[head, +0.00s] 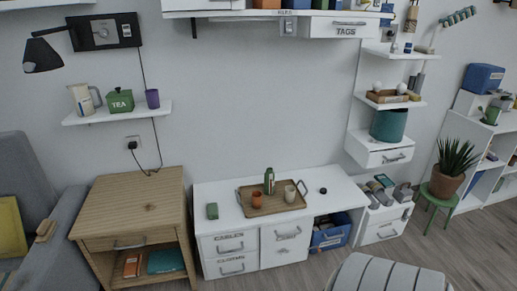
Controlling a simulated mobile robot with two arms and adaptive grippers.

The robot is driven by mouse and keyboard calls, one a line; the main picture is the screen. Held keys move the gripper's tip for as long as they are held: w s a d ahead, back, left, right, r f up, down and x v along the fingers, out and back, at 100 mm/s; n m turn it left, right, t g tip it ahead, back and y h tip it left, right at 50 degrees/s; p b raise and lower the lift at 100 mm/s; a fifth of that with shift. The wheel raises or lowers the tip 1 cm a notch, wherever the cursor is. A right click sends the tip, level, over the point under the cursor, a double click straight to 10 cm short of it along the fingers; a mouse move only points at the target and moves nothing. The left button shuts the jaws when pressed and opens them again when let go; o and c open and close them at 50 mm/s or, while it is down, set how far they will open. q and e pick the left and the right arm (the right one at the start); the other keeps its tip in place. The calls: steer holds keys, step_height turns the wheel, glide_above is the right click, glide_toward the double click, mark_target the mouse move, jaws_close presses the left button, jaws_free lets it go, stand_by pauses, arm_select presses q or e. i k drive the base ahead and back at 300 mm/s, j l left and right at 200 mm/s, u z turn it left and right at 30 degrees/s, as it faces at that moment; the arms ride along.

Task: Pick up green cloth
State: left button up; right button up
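A small green item (212,211), which looks like a folded cloth, lies on the left part of the low white desk (222,190). It is left of the wooden tray and apart from it. A flat teal item (165,260) lies inside the open lower compartment of the wooden cabinet (135,195); I cannot tell whether it is cloth. Neither of my grippers is in view.
The tray (270,209) holds a green bottle (269,181), an orange-brown cup (257,200) and a light mug (290,193). A grey ribbed object (385,275) stands in front at right. The cabinet top is clear.

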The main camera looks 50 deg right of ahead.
mark_target(212, 208)
steer(key=z, duration=1.35)
